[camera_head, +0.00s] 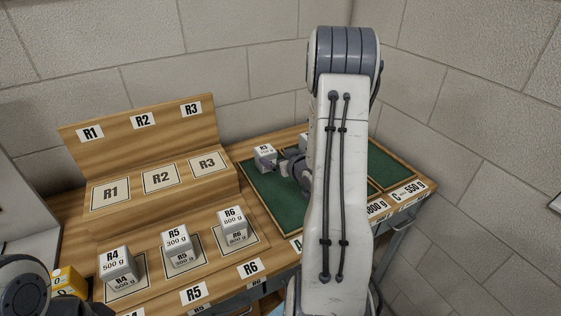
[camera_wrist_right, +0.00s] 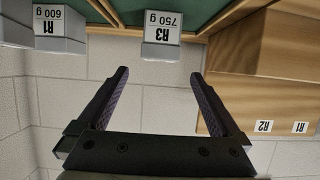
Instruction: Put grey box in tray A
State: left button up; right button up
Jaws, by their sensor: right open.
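Several pale grey boxes show in the head view. One grey box, R3 750 g (camera_head: 265,157), stands in the left green tray, tray A (camera_head: 262,196). It shows upside down in the right wrist view (camera_wrist_right: 162,28), beside a second grey box, R1 600 g (camera_wrist_right: 60,26). My right gripper (camera_wrist_right: 158,76) is open and empty, its fingertips short of the R3 box and apart from it. In the head view my right gripper (camera_head: 280,161) is close beside that box, and my right arm hides much of the trays. My left gripper is not in view.
Grey boxes R4 (camera_head: 117,261), R5 (camera_head: 176,240) and R6 (camera_head: 232,222) stand on the front step of the wooden rack (camera_head: 214,264). The upper pads R1 to R3 are empty. Tray C (camera_head: 391,172) is at the right. Walls stand behind and right.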

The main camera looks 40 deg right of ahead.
jog(key=s+a+r+n+g+y, duration=0.1)
jog(key=a+n+g+y, duration=0.15)
jog(key=a, duration=1.05)
jog(key=s+a+r+n+g+y, duration=0.1)
jog(key=a+r+n+g, duration=0.15)
jog(key=a, duration=0.95)
jog(key=s+a+n+g, duration=0.1)
jog(key=s+a+g, duration=0.1)
jog(key=s+a, duration=0.3)
jog(key=s+a+r+n+g, duration=0.1)
jog(key=s+a, duration=0.4)
jog(key=s, duration=0.6)
jog(key=s+a+r+n+g, duration=0.1)
jog(key=s+a+n+g, duration=0.2)
jog(key=s, duration=0.6)
jog(key=a+g, duration=0.2)
jog(key=a, duration=0.1)
jog(key=shift+r+y, duration=0.25)
jog(key=shift+y, duration=0.1)
